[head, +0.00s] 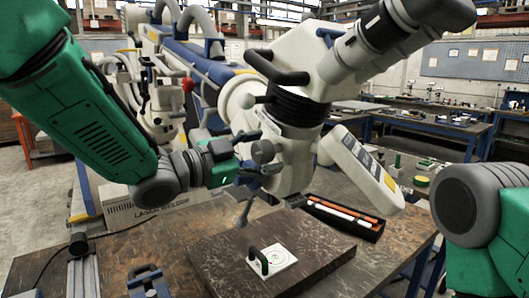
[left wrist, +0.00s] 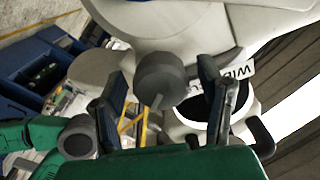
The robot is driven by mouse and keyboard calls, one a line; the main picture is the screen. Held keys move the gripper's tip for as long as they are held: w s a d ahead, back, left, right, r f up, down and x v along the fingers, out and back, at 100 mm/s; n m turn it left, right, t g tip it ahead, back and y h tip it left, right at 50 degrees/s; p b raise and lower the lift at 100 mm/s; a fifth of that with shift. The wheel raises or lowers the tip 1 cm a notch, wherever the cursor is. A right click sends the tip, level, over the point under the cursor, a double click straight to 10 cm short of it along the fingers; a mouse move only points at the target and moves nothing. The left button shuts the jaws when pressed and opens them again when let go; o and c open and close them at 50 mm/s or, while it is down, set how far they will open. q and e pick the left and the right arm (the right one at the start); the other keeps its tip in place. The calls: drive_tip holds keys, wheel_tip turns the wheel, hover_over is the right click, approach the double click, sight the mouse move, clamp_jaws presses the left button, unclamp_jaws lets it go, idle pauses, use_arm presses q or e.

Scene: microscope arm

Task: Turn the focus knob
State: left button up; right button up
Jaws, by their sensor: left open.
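The focus knob is a grey round knob (head: 263,151) on the side of the white microscope head (head: 290,145). In the left wrist view the grey knob (left wrist: 160,78) sits between my two dark fingers, with a gap on each side. My left gripper (head: 248,160) is open at the knob, coming from the left in the head view; it also shows in the left wrist view (left wrist: 163,95). Whether a finger touches the knob I cannot tell. My right arm is at the right edge of the head view, its gripper out of frame.
A dark board (head: 215,262) on the worktable below carries a small white plate (head: 284,259) with a green handle. A long tray (head: 345,219) lies behind it. The microscope's white side arm (head: 358,168) hangs to the right of the head.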

use_arm(q)
drive_tip(key=v, duration=1.1)
drive_tip(key=shift+a, duration=0.4)
drive_tip(key=shift+d+f, duration=0.1)
